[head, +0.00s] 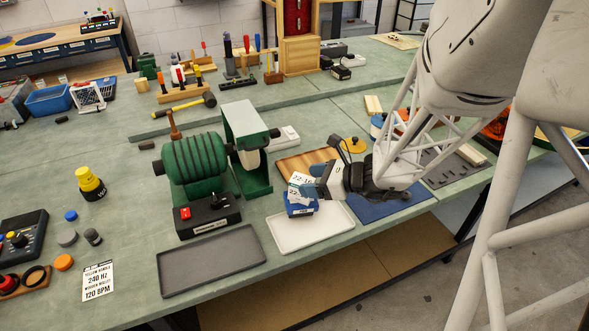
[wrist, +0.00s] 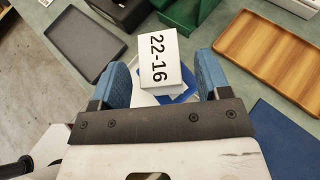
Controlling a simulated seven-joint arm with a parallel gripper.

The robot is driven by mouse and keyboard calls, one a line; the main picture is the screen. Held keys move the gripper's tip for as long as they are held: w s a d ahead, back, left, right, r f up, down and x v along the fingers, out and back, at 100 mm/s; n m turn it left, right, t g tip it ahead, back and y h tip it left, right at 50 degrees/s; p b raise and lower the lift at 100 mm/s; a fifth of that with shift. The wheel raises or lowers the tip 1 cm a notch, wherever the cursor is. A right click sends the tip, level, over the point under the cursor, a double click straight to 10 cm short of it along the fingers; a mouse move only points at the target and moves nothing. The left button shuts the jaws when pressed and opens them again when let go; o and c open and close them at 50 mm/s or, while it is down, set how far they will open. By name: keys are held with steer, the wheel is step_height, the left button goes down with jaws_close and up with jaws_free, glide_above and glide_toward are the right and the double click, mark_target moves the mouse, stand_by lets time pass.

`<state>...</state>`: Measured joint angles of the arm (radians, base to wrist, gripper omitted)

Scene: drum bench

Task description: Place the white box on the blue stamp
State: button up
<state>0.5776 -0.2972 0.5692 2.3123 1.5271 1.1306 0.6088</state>
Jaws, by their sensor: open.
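The white box (wrist: 158,58), marked "22-16", lies between the two open blue fingers of my gripper (wrist: 164,78) in the wrist view, with gaps on both sides. In the head view the white box (head: 298,187) sits on top of the blue stamp (head: 300,206), slightly turned. The blue stamp also shows under the box in the wrist view (wrist: 188,95).
A dark grey tray (head: 211,263) lies to the left, in front of the green drum machine (head: 194,160). A wooden tray (head: 306,165) is behind my gripper, and a blue mat (head: 388,204) lies to its right. The bench's front edge is close.

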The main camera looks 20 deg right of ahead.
steer(key=shift+v, duration=0.85)
step_height(320, 180, up, 7)
steer(key=s+a+r+n+g+h, duration=0.2)
steer(key=s+a+n+g, duration=0.45)
steer(key=a+n, duration=0.4)
steer(key=s+r+n+h, duration=0.2)
steer(key=s+n+h, duration=0.2)
steer(key=n, duration=0.4)
steer(key=s+a+r+n+h, duration=0.1)
steer(key=s+r+n+h, duration=0.2)
steer(key=s+n, duration=0.2)
steer(key=n, duration=0.3)
steer(key=shift+r+h, duration=0.3)
steer(key=shift+h, duration=0.1)
steer(key=shift+g, duration=0.25)
